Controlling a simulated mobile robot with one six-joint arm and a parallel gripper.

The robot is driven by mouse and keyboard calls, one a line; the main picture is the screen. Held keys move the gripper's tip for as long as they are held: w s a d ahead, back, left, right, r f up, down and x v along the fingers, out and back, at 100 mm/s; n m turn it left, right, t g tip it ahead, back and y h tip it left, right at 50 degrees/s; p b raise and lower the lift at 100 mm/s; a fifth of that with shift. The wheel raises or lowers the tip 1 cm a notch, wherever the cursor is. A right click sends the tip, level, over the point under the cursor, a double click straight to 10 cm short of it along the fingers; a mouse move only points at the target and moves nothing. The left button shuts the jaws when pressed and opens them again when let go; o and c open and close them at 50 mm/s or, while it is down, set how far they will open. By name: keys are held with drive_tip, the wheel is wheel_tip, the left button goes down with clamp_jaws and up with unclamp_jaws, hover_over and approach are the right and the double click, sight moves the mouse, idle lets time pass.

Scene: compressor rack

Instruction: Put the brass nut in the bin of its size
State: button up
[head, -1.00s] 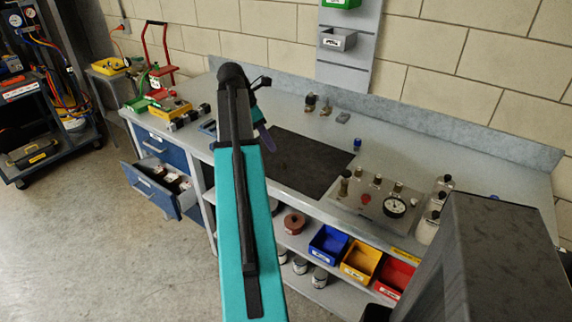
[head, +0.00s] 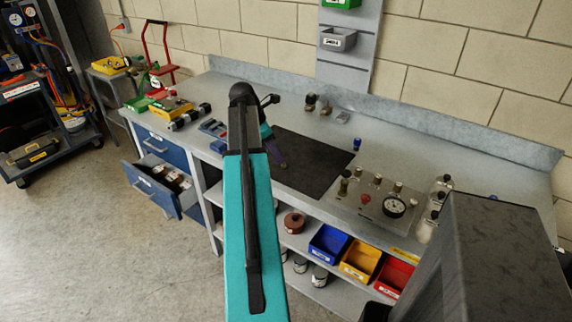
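No brass nut can be made out for sure; small brass-coloured fittings (head: 311,101) stand at the back of the bench. A blue bin (head: 328,244), a yellow bin (head: 361,259) and a red bin (head: 394,274) sit in a row on the shelf under the bench top. A green bin (head: 341,3) and a grey bin (head: 337,39) hang on the wall panel; their labels are too small to read. My teal arm reaches over the bench, and my gripper (head: 279,161) is small, dark and partly hidden beyond it, over the left part of the black mat. Its fingers cannot be made out.
The black mat (head: 315,165) is otherwise bare. A gauge panel (head: 380,203) with valves stands to its right, with white bottles (head: 429,220) beyond. Tools and a yellow tray (head: 172,108) crowd the bench's left end. A drawer (head: 148,190) hangs open below.

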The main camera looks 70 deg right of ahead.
sight(284, 164)
drive_tip(key=shift+d+p+x, duration=0.15)
drive_tip(key=shift+p+x, duration=0.15)
drive_tip(key=shift+x, duration=1)
drive_tip(key=shift+d+p+x, duration=0.15)
drive_tip(key=shift+p+x, duration=0.15)
drive_tip(key=shift+x, duration=1)
drive_tip(key=shift+s+r, duration=0.15)
clamp_jaws()
